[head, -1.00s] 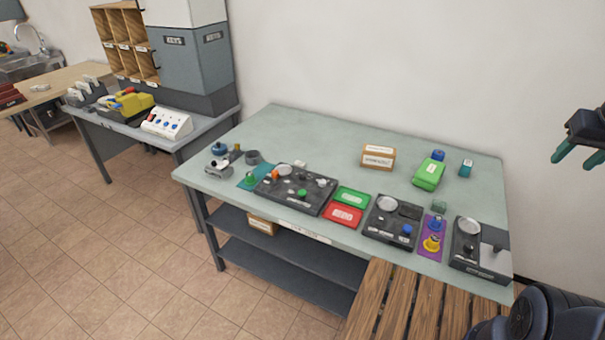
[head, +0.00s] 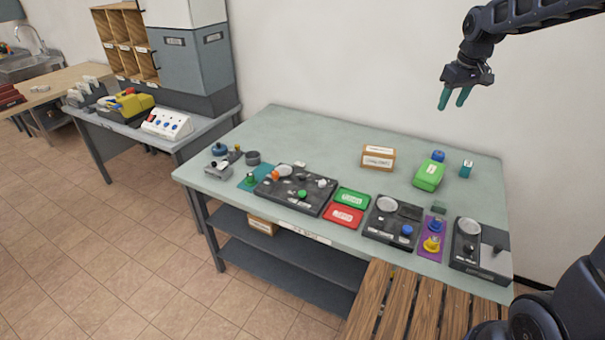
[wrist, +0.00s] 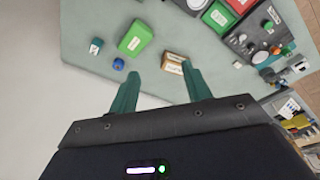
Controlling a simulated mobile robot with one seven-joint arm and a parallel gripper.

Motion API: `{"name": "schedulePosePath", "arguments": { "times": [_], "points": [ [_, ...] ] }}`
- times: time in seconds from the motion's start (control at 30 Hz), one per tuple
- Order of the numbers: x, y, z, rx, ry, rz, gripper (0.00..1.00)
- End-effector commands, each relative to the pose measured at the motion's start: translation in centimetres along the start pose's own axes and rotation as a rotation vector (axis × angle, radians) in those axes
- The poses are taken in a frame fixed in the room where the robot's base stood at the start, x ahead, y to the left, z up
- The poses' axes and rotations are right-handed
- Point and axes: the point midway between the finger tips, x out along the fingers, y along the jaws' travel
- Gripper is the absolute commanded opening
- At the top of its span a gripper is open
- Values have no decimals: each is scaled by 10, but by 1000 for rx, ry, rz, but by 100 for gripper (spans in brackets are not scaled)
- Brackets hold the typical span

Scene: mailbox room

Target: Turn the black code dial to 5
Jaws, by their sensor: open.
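Dark control panels lie along the front of the pale green table: a wide left one (head: 317,206), a middle one (head: 378,232) and a right one (head: 462,262). A small black knob (head: 470,247) sits on the right panel, and dark knobs also show on the left panel (wrist: 242,37) in the wrist view. Which of them is the code dial, and what number it shows, is too small to read. My gripper (head: 452,104) is open and empty, high above the table's back right part, fingers pointing down.
A cardboard box (head: 378,157), a green case (head: 429,175) and small blue and teal pieces stand at the back. Green and red trays (head: 344,215) lie between panels. A wooden slatted surface (head: 400,305) is in front. The table's back left is clear.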

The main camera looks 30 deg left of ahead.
Motion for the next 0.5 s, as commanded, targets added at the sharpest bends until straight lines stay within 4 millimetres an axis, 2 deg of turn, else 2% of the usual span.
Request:
{"name": "schedulePosePath", "arguments": {
  "times": [0.03,0.2,0.37,0.5],
  "points": [
    [11,-11,-16,-36,-10,-8,49],
    [42,-49,-66,-152,-33,-30,49],
    [76,-91,-107,-260,-55,-49,49],
    [108,-134,-138,-355,-74,-66,49]
  ]
}}
